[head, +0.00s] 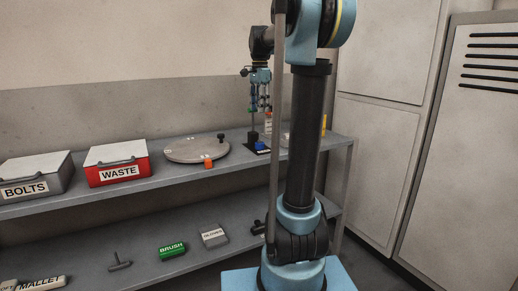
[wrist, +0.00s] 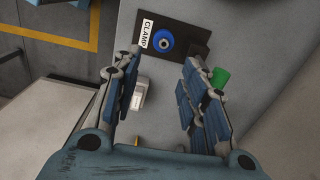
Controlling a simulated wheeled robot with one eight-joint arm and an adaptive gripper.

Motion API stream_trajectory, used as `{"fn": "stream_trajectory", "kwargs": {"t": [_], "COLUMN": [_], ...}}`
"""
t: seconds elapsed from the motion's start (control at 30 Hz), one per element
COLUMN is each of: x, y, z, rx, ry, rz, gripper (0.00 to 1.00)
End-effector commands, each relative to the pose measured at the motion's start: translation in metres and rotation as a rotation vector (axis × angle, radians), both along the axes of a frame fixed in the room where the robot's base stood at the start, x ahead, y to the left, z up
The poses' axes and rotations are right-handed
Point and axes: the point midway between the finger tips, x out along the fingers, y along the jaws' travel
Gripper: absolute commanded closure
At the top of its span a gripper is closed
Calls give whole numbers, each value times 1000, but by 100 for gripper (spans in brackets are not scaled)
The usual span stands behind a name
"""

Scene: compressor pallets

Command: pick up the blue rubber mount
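The blue rubber mount (wrist: 163,40) is a small round blue piece with a dark centre. It sits on a black plate (wrist: 189,36) with a white CLAMP label (wrist: 146,33). In the head view a small blue spot, apparently the mount (head: 262,146), shows on the black plate on the upper shelf. My gripper (wrist: 163,62) is open and empty in the wrist view, with its fingers spread wide and the mount ahead between their tips. In the head view my gripper (head: 260,105) hangs pointing down above the plate, apart from the mount.
A green piece (wrist: 219,77) lies beside the right finger and a white labelled container (wrist: 139,95) beside the left. The upper shelf holds a round turntable (head: 197,149), a red WASTE bin (head: 118,170) and a grey BOLTS bin (head: 38,181).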

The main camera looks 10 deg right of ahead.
Motion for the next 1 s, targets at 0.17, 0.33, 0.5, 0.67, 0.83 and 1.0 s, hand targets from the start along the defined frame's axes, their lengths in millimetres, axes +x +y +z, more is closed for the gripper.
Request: {"fn": "stream_trajectory", "kwargs": {"t": [0.17, 0.33, 0.5, 0.67, 0.83, 1.0], "x": [12, 12, 13, 12, 12, 12], "y": [0, 0, 0, 0, 0, 0], "z": [0, -23, -53, -82, -106, -117], "rx": [0, 0, 0, 0, 0, 0], "ry": [5, 6, 6, 5, 5, 5], "rz": [-40, -43, -42, -41, -41, -40], "gripper": [61, 61, 61, 61, 61, 61]}}
